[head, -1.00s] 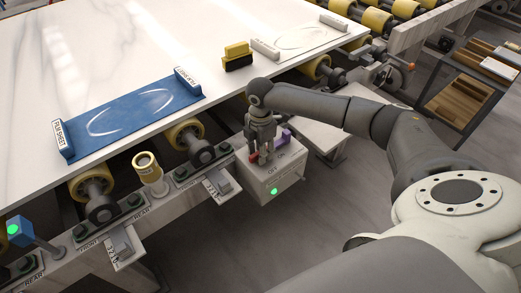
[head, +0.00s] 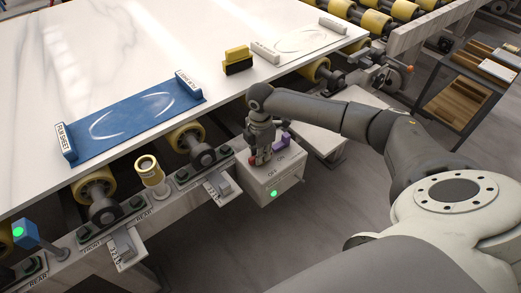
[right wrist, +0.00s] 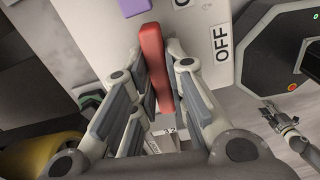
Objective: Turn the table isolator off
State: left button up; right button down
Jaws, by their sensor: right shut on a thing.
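The isolator is a pale box (head: 285,184) with OFF and ON labels on top and a lit green lamp (head: 273,195) on its front. It hangs by the table's front edge. Its red handle (head: 252,161) is partly hidden by my right gripper (head: 262,155). In the right wrist view the red handle (right wrist: 152,55) lies between the fingers of my right gripper (right wrist: 158,80), which is shut on it. The OFF label (right wrist: 221,43) is to its right. A purple part (right wrist: 133,7) shows on the box at the top.
The white slab (head: 170,50) carries a blue film sheet (head: 130,118), a yellow-and-black block (head: 238,58) and a white sheet (head: 300,42). Rollers (head: 186,137) and a front rail with switches run below it. A dark cart (head: 465,95) stands at right.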

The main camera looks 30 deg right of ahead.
jog(key=m+p, duration=0.2)
jog(key=p, duration=0.1)
jog(key=m+p, duration=0.6)
jog(key=shift+r, duration=0.25)
jog(key=m+p, duration=0.4)
jog(key=shift+f+m+p, duration=0.2)
jog(key=shift+m+p, duration=1.15)
jog(key=shift+m, duration=1.05)
jog(key=c, duration=1.4)
grip_release()
jog(key=shift+c, duration=0.2)
